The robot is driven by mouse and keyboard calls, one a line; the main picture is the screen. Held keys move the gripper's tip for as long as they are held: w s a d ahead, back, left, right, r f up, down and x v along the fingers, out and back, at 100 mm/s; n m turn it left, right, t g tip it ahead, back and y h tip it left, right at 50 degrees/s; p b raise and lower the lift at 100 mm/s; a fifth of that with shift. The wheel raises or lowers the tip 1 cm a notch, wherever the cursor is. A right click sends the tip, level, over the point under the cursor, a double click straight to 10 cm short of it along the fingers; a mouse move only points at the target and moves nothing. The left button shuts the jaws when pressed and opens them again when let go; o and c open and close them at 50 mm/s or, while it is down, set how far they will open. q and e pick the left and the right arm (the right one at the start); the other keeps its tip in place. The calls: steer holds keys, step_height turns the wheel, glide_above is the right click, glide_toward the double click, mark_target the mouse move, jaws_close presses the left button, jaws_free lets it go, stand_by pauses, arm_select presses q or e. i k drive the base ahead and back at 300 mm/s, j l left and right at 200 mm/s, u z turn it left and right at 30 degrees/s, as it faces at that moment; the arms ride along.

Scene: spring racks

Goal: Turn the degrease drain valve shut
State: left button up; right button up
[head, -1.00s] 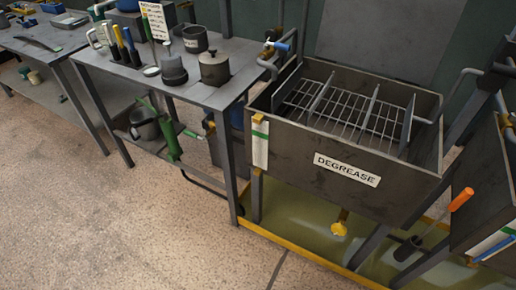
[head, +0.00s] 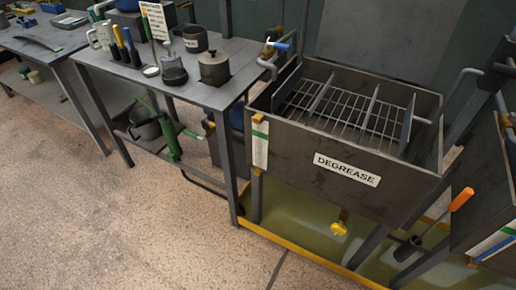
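The degrease tank (head: 290,155) is a dark grey open box with a white DEGREASE label (head: 346,170) on its front and a wire rack (head: 338,110) inside. Below its front, a yellow fitting (head: 339,228) hangs above the green tray; it looks like the drain valve, but its handle position is too small to tell. A blue-handled tap (head: 281,46) sits at the tank's back left corner. Neither of my grippers is in view.
A metal bench (head: 215,95) with a lidded pot, cups and brushes stands left of the tank. An orange-handled tool (head: 461,199) stands at the right. The floor in front is clear.

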mark_target(338, 229)
steer(key=z, duration=1.05)
